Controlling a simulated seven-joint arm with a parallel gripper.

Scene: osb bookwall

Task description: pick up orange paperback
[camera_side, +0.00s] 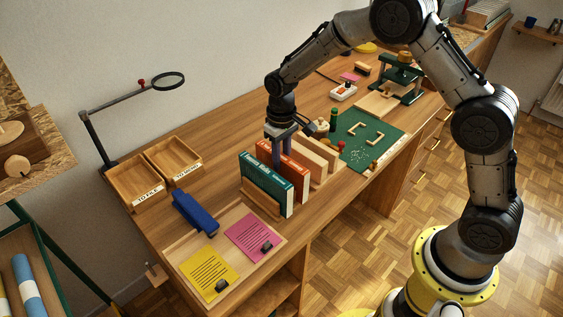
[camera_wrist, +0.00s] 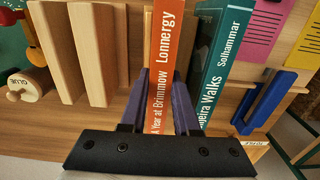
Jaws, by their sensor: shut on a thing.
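The orange paperback (camera_side: 301,180) stands upright in a row of books on the wooden desk, just right of a teal book (camera_side: 268,190). My gripper (camera_side: 281,158) reaches down from above, and its fingers straddle the orange paperback. In the wrist view my gripper (camera_wrist: 162,84) is shut on the orange paperback (camera_wrist: 170,50), with one finger on each side and the spine lettering showing between them. The teal book (camera_wrist: 220,60) is close beside the right finger. Whether the paperback is clear of the desk I cannot tell.
Wooden blocks (camera_wrist: 92,50) stand on the paperback's other side. A blue object (camera_side: 195,213) and a board with yellow (camera_side: 208,273) and pink (camera_side: 250,236) sheets lie nearer the front. Two wooden trays (camera_side: 136,203) sit left; a green mat (camera_side: 385,128) lies right.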

